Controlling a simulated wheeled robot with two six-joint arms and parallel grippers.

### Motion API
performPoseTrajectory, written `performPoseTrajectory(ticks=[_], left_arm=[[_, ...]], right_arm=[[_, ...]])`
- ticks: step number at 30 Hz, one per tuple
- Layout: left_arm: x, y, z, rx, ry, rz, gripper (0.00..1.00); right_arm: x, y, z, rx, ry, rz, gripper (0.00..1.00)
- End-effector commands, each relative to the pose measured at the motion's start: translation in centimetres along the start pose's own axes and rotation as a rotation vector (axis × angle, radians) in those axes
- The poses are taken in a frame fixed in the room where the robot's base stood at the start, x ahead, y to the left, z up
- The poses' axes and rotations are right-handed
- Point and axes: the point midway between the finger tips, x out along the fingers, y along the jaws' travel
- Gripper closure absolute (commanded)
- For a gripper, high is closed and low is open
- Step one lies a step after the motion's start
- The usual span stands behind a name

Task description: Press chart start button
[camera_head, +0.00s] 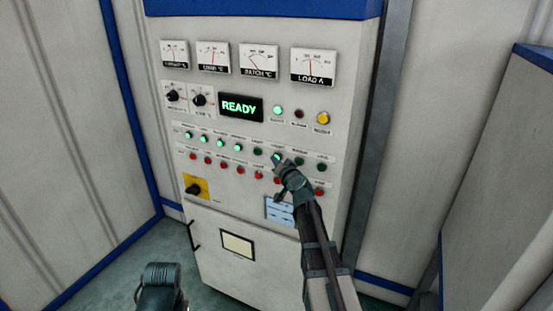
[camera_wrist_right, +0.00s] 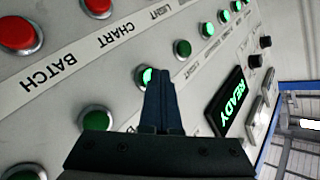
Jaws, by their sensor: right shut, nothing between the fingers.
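The control panel (camera_head: 270,190) has a row of green buttons above a row of red ones. The green button in line with the CHART label (camera_wrist_right: 115,35) is the chart start button (camera_wrist_right: 145,75); it glows green and is partly hidden behind my fingers. It also shows lit in the head view (camera_head: 277,157). My right gripper (camera_head: 281,166) is shut and empty, its fingertips (camera_wrist_right: 161,72) at this button. I cannot tell whether they touch it. A dark part of my left arm (camera_head: 160,285) shows low in the head view; its fingers cannot be made out.
A dark green button (camera_wrist_right: 182,48) and the green button for BATCH (camera_wrist_right: 95,118) flank the chart button. The display (camera_head: 240,107) reads READY. Gauges (camera_head: 258,62) line the panel top. A blue-edged box (camera_head: 505,180) stands at the right.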

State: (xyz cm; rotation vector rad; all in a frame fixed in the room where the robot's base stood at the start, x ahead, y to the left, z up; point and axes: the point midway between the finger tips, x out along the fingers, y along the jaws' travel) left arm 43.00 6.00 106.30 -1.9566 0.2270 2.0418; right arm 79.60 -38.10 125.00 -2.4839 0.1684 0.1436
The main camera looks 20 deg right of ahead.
Motion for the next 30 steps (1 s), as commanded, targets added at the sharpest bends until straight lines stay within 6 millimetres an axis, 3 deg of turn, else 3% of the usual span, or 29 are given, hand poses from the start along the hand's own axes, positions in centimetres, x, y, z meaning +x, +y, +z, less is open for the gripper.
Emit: performPoseTrajectory(ticks=[17,30], left_arm=[[0.0,0.0,0.0,0.000,0.000,0.000,0.30],[0.0,0.0,0.0,0.000,0.000,0.000,0.30]], right_arm=[[-1.0,-0.7,0.8,-0.001,-0.001,0.000,1.00],[-3.9,-2.7,2.8,-0.001,-0.002,-0.001,1.00]])
